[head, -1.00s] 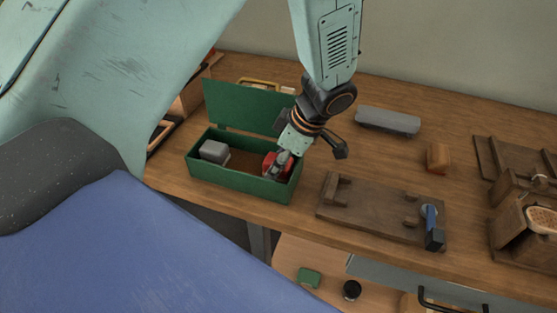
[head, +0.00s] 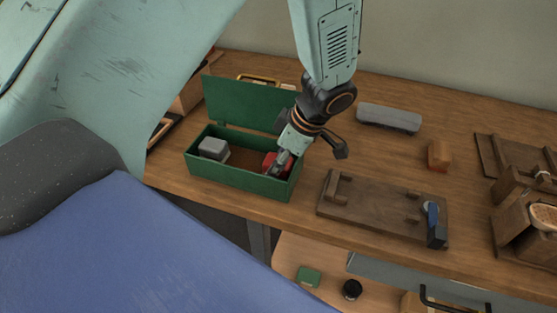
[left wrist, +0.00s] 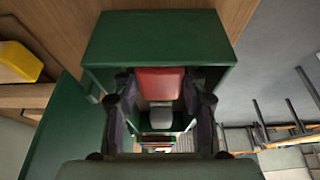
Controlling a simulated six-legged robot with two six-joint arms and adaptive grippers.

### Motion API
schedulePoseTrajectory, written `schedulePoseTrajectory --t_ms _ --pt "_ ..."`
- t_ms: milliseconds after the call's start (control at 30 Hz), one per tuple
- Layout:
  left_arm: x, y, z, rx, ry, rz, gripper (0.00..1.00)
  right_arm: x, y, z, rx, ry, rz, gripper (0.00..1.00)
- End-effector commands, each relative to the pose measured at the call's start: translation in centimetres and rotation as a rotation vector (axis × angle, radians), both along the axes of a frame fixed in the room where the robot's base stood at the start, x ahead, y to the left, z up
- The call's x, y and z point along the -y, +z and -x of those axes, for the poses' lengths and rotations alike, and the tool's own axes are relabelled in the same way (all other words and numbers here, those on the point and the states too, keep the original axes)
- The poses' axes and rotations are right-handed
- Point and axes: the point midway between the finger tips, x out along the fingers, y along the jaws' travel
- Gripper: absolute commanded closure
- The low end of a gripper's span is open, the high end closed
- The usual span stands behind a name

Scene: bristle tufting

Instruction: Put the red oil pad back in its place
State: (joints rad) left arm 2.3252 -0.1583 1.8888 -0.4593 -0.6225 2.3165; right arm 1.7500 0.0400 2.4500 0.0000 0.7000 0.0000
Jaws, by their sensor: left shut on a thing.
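The red oil pad (head: 269,160) is in the right end of the open green box (head: 236,182). My left gripper (head: 279,164) reaches down into that end and is shut on the pad, hiding part of it. In the left wrist view the red pad (left wrist: 160,83) sits between the two dark fingers, with green box walls around them. I cannot tell whether the pad touches the box floor. A grey block (head: 213,149) is in the box's left end. My right gripper is not in view.
The raised green lid (head: 240,103) stands behind the box. A dark wooden fixture (head: 370,209) with a blue-and-black piece is to the right. A grey bar (head: 388,118) and a small brown block (head: 439,155) lie farther back. The bench's front edge runs close before the box.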

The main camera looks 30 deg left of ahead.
Motion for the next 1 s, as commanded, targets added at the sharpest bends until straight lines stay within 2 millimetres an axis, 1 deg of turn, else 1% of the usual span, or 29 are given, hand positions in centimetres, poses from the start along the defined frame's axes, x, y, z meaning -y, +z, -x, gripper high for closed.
schedulePoseTrajectory --t_ms 167,200,500,600,633,800,1000 --pt "0.00 -0.25 -0.01 0.000 0.000 0.000 0.87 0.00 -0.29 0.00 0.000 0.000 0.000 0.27" --pt "0.00 -0.26 -0.01 0.000 0.000 0.000 0.57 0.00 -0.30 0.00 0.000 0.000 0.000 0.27" --pt "0.00 -0.22 0.00 0.000 0.000 0.000 0.31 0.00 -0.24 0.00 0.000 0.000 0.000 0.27" --pt "0.00 -0.22 0.00 0.000 0.000 0.000 0.31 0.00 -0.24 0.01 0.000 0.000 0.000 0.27" --pt "0.00 -0.23 0.01 0.000 0.000 0.000 0.35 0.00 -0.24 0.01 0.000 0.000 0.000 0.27" --pt "0.00 -0.24 0.01 0.000 0.000 0.000 0.22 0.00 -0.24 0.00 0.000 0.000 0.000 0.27" --pt "0.00 -0.22 -0.01 0.000 0.000 0.000 0.19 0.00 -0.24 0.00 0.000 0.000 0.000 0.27"
